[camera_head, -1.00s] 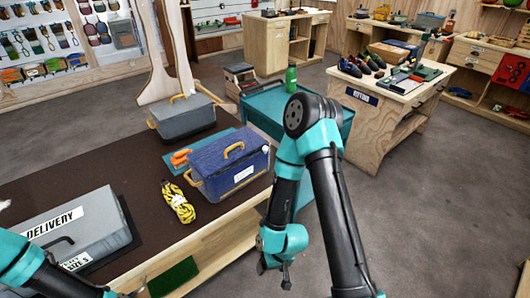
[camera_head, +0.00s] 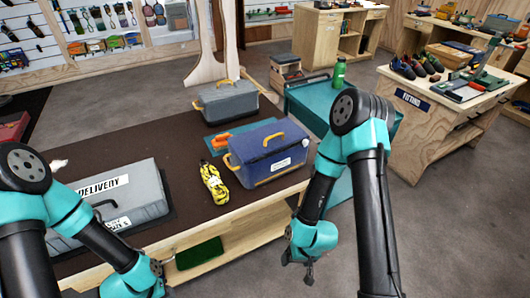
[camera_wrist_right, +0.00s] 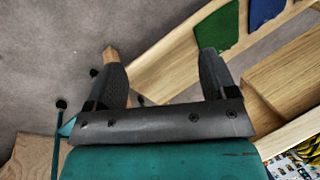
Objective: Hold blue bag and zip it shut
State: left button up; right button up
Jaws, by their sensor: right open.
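The blue bag (camera_head: 268,158) sits upright on the dark bench top, right of the middle. It has a yellow handle along its top, yellow straps at its sides and a white label in front. My right gripper (camera_head: 308,272) hangs in front of the bench's right end, below and to the right of the bag, touching nothing. In the right wrist view its two fingers (camera_wrist_right: 163,72) are apart and empty. My left gripper (camera_head: 168,262) is low at the bench's front edge, left of the bag; its fingers are too unclear to judge.
A grey bag (camera_head: 225,103) stands behind the blue bag. A yellow-black rope bundle (camera_head: 214,182) lies just left of it. A grey delivery case (camera_head: 118,195) sits at the left. Dark bench top (camera_head: 165,150) is clear between them. A teal cart (camera_head: 312,105) stands behind right.

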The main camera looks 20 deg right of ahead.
jog(key=shift+c, duration=0.3)
jog(key=shift+w+d+r, duration=0.1)
jog(key=shift+w, duration=0.15)
jog(key=shift+c, duration=0.8)
jog(key=w+d+r+m, duration=0.1)
jog(key=w+r, duration=0.1)
jog(key=w, duration=0.1)
jog(key=w+d+r+m+t, duration=0.1)
jog(key=w, duration=0.2)
jog(key=w+d+r+m, duration=0.1)
jog(key=w+r+m, duration=0.1)
jog(key=w, duration=0.1)
jog(key=shift+r, duration=0.35)
jog(key=shift+c, duration=1.2)
jog(key=w+d+r+m+t, duration=0.2)
jog(key=w+d+r+m, duration=0.3)
jog(key=w+r, duration=0.4)
jog(key=w+d+r+m, duration=0.1)
jog(key=d+r+m, duration=0.2)
jog(key=r, duration=0.6)
jog(key=w+d+r+m+t, duration=0.1)
jog(key=d+r+m, duration=0.2)
jog(key=r, duration=0.6)
jog(key=w+d+r+m+h, duration=0.1)
jog(key=w+d+r+m, duration=0.1)
jog(key=r, duration=0.7)
jog(key=shift+d+r+m, duration=0.15)
jog(key=shift+d+m, duration=0.25)
jog(key=shift+d, duration=0.15)
